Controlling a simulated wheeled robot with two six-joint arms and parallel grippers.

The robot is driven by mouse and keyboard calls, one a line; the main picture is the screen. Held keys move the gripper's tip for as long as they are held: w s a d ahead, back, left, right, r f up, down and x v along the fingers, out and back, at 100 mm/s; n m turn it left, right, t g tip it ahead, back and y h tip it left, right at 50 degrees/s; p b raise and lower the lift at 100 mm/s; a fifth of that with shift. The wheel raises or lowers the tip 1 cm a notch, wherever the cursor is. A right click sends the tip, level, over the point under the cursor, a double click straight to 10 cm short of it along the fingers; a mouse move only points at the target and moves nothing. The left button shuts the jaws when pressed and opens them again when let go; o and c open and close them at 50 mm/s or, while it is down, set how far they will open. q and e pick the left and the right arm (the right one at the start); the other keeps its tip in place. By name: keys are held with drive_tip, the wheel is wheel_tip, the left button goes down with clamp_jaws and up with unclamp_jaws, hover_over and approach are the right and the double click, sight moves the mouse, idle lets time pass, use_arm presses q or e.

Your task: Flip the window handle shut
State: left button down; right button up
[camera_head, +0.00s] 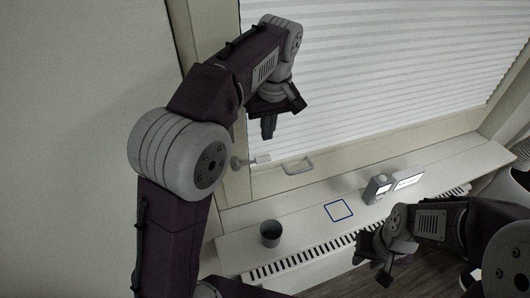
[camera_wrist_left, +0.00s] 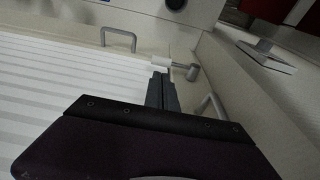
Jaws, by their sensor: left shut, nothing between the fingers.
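The window handle (camera_head: 250,161) is a small pale lever on a grey pivot on the window frame. Its lever points to the right, about level, in the head view. It also shows in the left wrist view (camera_wrist_left: 178,66), just past my fingertips. My left gripper (camera_head: 268,133) is shut and empty, fingers pointing down, above the handle in the head picture. In the left wrist view its fingers (camera_wrist_left: 161,88) are together, close to the handle; whether they touch it I cannot tell. My right gripper (camera_head: 372,266) hangs low at the right, dark and partly hidden.
A grey pull bar (camera_head: 298,166) sits on the frame right of the handle. A blue square outline (camera_head: 338,211) marks bare sill. White blinds cover the window.

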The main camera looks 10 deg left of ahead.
sight(263, 157)
use_arm(q)
drive_tip(key=f, duration=0.5)
drive_tip(key=w+a+f, duration=0.1)
drive_tip(key=f, duration=0.1)
drive_tip(key=shift+w+f+p, duration=0.1)
drive_tip(key=shift+f+p, duration=0.2)
drive_tip(key=shift+p, duration=0.05)
drive_tip(key=shift+w+f, duration=0.15)
drive_tip(key=shift+f, duration=0.45)
drive_tip(key=shift+a, duration=0.1)
